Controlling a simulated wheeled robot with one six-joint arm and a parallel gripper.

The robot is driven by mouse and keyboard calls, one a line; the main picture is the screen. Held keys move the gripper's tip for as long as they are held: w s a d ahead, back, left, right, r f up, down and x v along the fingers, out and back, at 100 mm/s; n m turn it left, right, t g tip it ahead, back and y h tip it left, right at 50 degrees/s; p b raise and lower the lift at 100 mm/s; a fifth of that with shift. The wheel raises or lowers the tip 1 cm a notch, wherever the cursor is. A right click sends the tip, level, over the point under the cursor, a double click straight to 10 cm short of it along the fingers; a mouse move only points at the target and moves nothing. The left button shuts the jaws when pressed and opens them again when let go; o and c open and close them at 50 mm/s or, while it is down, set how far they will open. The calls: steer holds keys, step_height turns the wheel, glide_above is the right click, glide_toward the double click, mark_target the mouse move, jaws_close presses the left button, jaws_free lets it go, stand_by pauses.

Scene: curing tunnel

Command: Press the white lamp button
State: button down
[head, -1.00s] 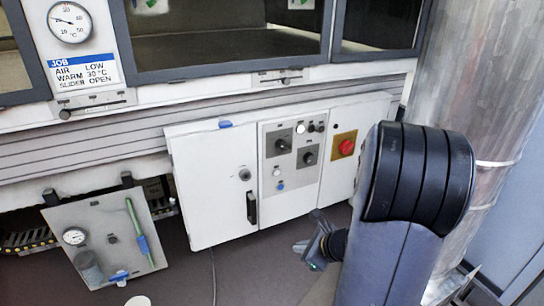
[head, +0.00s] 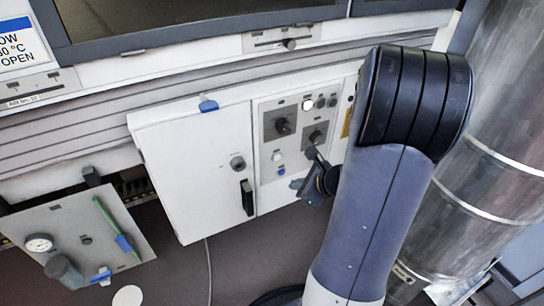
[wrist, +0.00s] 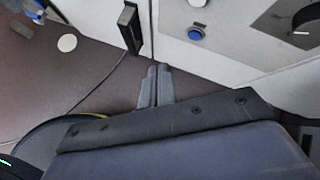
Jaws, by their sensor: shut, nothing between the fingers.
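On the cabinet's control panel (head: 296,135), a small white button (head: 277,156) sits just above a blue button (head: 281,170). Higher up is a bright white round lamp (head: 307,105) in a row with two darker ones. Labels are too small to read. The white button shows only partly at the top edge of the wrist view (wrist: 198,2), above the blue button (wrist: 195,33). My gripper (head: 299,188) is shut and empty, below and right of these buttons in the head view, apart from them. Its fingertips (wrist: 158,72) show in the wrist view.
Dark rotary knobs (head: 283,126) sit on the panel. A black door handle (head: 247,197) sticks out left of it. A grey gauge board (head: 75,240) is at lower left. A large metal duct (head: 500,150) stands at right. My arm hides the cabinet's right part.

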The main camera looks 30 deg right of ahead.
mark_target(277, 157)
steer(key=w+p, duration=0.1)
steer(key=w, duration=0.7)
steer(key=shift+w, duration=0.35)
stand_by(1.9)
steer(key=shift+w+d+p, duration=0.3)
steer(key=shift+w, duration=0.1)
steer(key=shift+w, duration=0.35)
stand_by(0.6)
steer(key=shift+s, duration=0.8)
